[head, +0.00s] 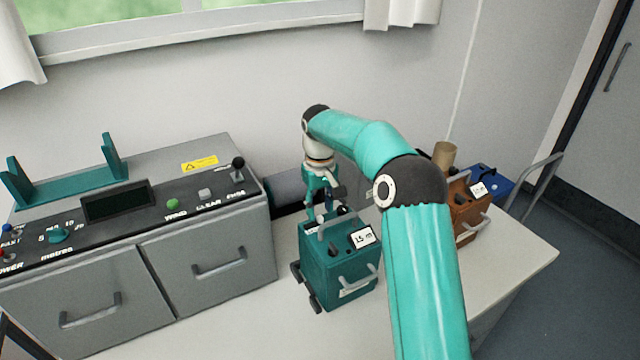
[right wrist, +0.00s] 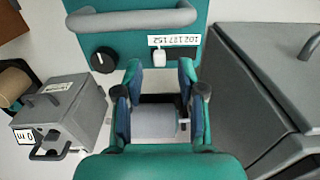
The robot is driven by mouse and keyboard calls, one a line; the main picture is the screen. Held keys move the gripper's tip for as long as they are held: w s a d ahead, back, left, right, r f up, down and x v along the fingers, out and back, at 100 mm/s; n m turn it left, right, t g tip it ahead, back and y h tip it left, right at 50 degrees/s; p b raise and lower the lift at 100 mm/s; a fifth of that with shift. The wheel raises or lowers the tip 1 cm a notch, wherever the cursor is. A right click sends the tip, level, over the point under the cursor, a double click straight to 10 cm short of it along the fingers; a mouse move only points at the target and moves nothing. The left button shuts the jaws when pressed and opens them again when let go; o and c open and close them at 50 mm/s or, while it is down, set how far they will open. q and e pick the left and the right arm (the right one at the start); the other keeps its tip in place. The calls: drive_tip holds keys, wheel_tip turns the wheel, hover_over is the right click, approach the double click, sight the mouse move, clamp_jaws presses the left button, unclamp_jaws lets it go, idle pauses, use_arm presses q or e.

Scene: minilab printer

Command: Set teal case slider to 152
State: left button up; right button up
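The teal case (head: 335,270) stands on the white table in the middle of the head view, with a "15 m" tag on it. In the right wrist view its teal top (right wrist: 120,45) shows a grey handle, a black knob (right wrist: 103,60) and a small number label (right wrist: 174,40). A small pale slider cap (right wrist: 157,58) sits by the left part of this label, with a dark slot to its right. My right gripper (right wrist: 159,66) is open over the case, its fingertips on either side of the cap; contact cannot be told. My left gripper is not in view.
A grey console (head: 205,265) with drawers and a lever stands left of the case. A brown case (head: 468,215) and a blue case (head: 490,180) stand to the right. A grey cylinder (right wrist: 153,121) lies behind the teal case. Table at front right is clear.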

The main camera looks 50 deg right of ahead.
sight(319, 217)
wheel_tip(319, 217, up, 9)
drive_tip(key=shift+r, duration=0.2)
drive_tip(key=shift+s, duration=0.1)
idle(0.5)
